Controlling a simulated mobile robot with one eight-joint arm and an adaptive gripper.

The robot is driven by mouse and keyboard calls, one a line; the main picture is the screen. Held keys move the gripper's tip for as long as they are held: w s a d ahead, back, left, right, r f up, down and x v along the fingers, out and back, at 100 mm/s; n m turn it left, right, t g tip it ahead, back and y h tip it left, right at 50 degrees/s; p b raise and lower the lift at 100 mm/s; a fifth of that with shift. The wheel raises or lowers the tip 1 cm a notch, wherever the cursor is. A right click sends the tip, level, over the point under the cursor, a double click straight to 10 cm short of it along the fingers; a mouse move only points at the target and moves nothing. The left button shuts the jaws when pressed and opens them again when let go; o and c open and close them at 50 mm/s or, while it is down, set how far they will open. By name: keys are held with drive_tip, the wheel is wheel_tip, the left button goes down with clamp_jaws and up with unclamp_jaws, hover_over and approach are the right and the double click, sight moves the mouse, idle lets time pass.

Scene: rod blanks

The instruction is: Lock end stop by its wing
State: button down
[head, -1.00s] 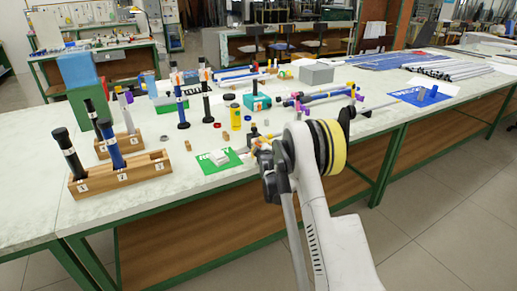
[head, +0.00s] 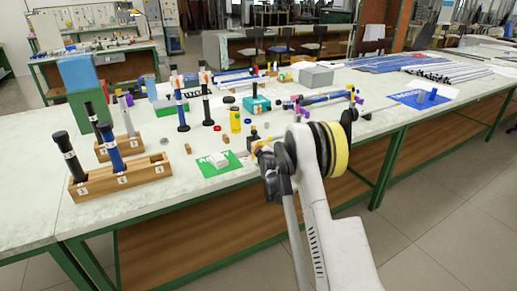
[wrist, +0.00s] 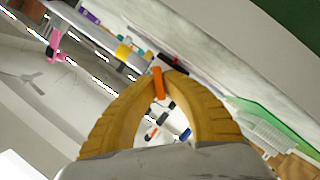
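In the wrist view the two ribbed yellow fingers of my gripper (wrist: 158,80) arch inward, their tips close together. A small upright orange wing (wrist: 158,84) sits between the tips and fills the narrow gap, so the gripper looks shut on it. A dark part with a little red (wrist: 176,64) shows just beyond the right fingertip; I cannot tell if it is the end stop's body. In the head view my gripper (head: 262,150) is at the bench's front edge, right of the green mat, mostly hidden by my own wrist; the end stop cannot be made out there.
The green mat (head: 206,169) bears a pale block (head: 217,159). A yellow cylinder (head: 235,121) and small dark parts stand behind my gripper. A blue rod with purple clamps (head: 325,98) lies to the right. Wooden racks (head: 98,188) with black-topped rods stand left.

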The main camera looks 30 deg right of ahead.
drive_tip(key=m+y, duration=0.1)
drive_tip(key=m+y+p, duration=0.1)
drive_tip(key=m, duration=0.1)
drive_tip(key=shift+d+r+m+g, duration=0.1)
drive_tip(key=shift+d+m+g, duration=0.05)
drive_tip(key=shift+m+g, duration=0.15)
drive_tip(key=shift+m+y, duration=1)
drive_tip(key=shift+m, duration=0.2)
drive_tip(key=c, duration=1.5)
unclamp_jaws()
drive_tip(key=v, duration=1.2)
drive_tip(key=shift+w+r, duration=0.1)
